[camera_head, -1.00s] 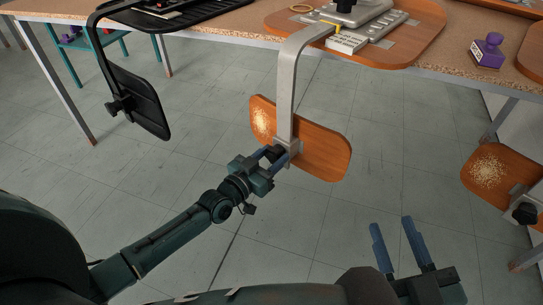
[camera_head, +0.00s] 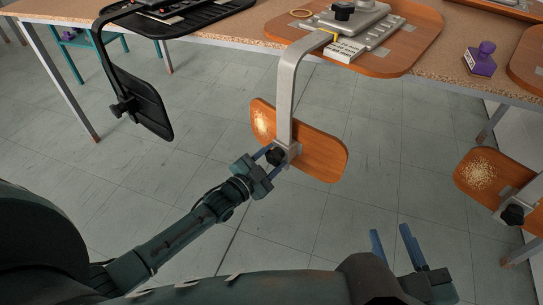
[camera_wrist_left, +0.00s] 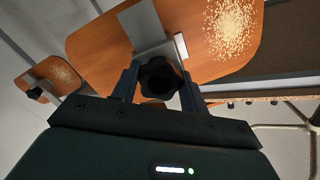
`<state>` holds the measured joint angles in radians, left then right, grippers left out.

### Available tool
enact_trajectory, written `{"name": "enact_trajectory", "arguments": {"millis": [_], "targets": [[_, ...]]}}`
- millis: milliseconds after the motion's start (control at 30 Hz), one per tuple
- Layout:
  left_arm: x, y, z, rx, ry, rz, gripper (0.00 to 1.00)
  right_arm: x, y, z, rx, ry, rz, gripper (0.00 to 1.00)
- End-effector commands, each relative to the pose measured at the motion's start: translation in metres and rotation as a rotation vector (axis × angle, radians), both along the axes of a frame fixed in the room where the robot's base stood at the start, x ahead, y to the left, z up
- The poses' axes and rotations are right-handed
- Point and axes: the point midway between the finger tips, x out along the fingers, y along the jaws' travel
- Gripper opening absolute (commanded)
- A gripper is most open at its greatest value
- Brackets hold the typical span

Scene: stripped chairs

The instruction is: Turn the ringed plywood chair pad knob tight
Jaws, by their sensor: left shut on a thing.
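The dark knob (camera_head: 275,158) is at the bar's lower end and also shows in the left wrist view (camera_wrist_left: 158,80). My left gripper (camera_head: 277,154) is shut on the knob, one finger on each side. My right gripper (camera_head: 391,232) is open and empty at lower right, away from the chairs.
A black chair with a hanging pad (camera_head: 140,100) is on the left. Another plywood pad (camera_head: 480,172) with a dark knob (camera_head: 513,214) hangs at right. A purple stamp (camera_head: 481,58) stands near the table edge (camera_head: 460,77). The tiled floor (camera_head: 210,130) between is clear.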

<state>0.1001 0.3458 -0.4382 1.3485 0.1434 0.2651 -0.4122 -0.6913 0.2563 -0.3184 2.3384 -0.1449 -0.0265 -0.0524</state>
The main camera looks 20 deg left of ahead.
Motion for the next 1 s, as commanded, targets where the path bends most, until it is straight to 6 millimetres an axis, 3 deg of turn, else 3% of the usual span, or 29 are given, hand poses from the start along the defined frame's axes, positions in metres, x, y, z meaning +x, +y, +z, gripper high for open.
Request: {"name": "enact_trajectory", "arguments": {"millis": [767,800,1000], "targets": [[-0.0008,0.0000,-0.0015,0.097,-0.036,-0.001,0.21,0.0006,-0.0017,0.0002,-0.004,0.030,-0.007,0.36],[-0.0008,0.0000,-0.0015,0.097,-0.036,-0.001,0.47,0.0006,-0.0017,0.0002,-0.004,0.030,-0.007,0.36],[-0.0004,0.0000,-0.0008,0.097,-0.038,-0.001,0.63,0.0006,-0.0017,0.0004,-0.004,0.029,-0.007,0.36]]}}
